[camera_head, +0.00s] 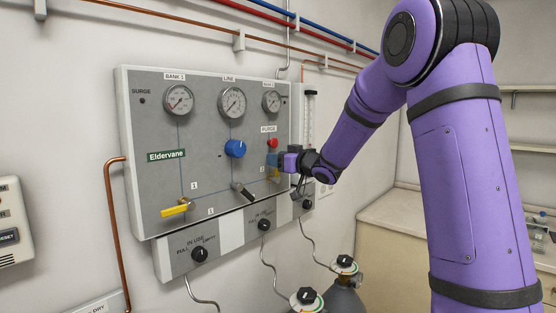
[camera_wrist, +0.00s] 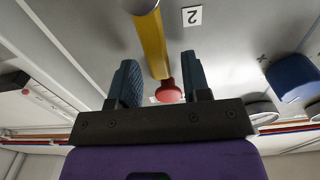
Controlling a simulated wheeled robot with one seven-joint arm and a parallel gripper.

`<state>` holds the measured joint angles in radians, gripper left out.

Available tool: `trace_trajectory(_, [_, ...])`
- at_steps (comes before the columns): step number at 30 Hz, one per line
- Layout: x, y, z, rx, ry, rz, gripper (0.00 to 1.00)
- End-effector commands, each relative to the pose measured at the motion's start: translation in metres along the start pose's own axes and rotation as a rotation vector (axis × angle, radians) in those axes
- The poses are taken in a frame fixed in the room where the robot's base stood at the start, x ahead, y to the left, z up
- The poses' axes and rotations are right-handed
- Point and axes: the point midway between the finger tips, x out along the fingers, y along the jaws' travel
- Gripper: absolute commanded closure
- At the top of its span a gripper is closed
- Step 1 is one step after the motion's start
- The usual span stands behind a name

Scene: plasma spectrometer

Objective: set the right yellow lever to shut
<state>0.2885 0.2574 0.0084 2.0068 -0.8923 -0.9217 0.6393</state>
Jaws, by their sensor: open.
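The right yellow lever (camera_wrist: 151,42) runs from its pivot at the top of the wrist view down to between my open fingertips. In the head view it is a small upright yellow strip (camera_head: 275,173), partly hidden by my gripper (camera_head: 279,161). On the panel it points up toward the red purge button. In the wrist view my gripper (camera_wrist: 160,76) is open, with one dark finger on each side of the lever's free end. I see no clear contact between finger and lever.
The grey panel (camera_head: 205,115) carries gauges, a blue knob (camera_head: 235,148), a red button (camera_head: 272,143) and a black-handled lever (camera_head: 243,190). The left yellow lever (camera_head: 176,208) lies roughly level. Gas cylinders (camera_head: 345,285) stand below right.

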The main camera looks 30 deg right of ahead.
Motion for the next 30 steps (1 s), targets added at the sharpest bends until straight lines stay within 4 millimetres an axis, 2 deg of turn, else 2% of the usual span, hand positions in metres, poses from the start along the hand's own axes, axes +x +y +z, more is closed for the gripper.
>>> trace_trajectory(10, [0.0046, -0.0005, -0.0001, 0.000, 0.000, 0.000, 0.56])
trace_trajectory(11, [0.0046, -0.0005, -0.0001, 0.000, 0.000, 0.000, 0.59])
trace_trajectory(16, [0.0045, -0.0004, -0.0001, 0.000, 0.000, 0.000, 0.98])
trace_trajectory(17, [0.0045, -0.0004, -0.0001, -0.001, 0.000, 0.000, 1.00])
trace_trajectory(30, [0.0043, 0.0045, -0.0001, 0.058, 0.000, 0.001, 1.00])
